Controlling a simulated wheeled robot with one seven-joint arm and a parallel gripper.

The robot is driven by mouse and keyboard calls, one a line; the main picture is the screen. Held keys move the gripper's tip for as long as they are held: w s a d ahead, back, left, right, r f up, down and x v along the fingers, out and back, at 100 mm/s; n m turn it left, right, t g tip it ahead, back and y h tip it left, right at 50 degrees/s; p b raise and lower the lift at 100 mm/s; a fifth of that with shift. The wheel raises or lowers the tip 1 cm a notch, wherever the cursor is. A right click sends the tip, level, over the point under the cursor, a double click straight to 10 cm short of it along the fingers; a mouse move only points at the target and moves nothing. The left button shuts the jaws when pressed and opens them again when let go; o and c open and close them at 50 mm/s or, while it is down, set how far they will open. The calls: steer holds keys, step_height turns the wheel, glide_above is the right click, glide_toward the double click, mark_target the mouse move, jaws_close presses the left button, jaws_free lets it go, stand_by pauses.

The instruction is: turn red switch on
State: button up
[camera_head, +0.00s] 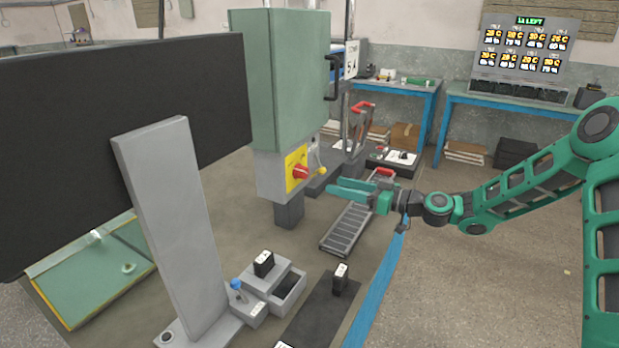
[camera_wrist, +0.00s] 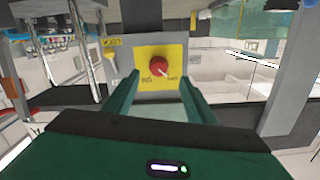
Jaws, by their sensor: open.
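The red switch (camera_head: 300,172) is a round knob on a yellow plate (camera_head: 291,160), on the grey box below a green cabinet (camera_head: 283,75). In the wrist view the red switch (camera_wrist: 159,67) sits in the upper middle, with a pale pointer mark aimed down and right towards blurred lettering on the yellow plate (camera_wrist: 181,55). My gripper (camera_head: 335,189) is to the right of the switch in the head view, with its green fingers pointing at the plate. In the wrist view my gripper (camera_wrist: 158,83) has its fingers apart, one on each side of the switch. It holds nothing, and the fingers appear short of the knob.
A yellow-knobbed lever (camera_head: 322,171) stands beside the switch plate. A dark roller rack (camera_head: 350,228) lies below my gripper. A large black panel (camera_head: 100,130) fills the left. Blue benches (camera_head: 518,105) and a display board (camera_head: 526,52) stand at the back.

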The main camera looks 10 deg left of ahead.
mark_target(307, 174)
steer(key=x, duration=1.1)
steer(key=shift+w+r, duration=0.2)
steer(key=shift+r, duration=0.2)
steer(key=c, duration=1)
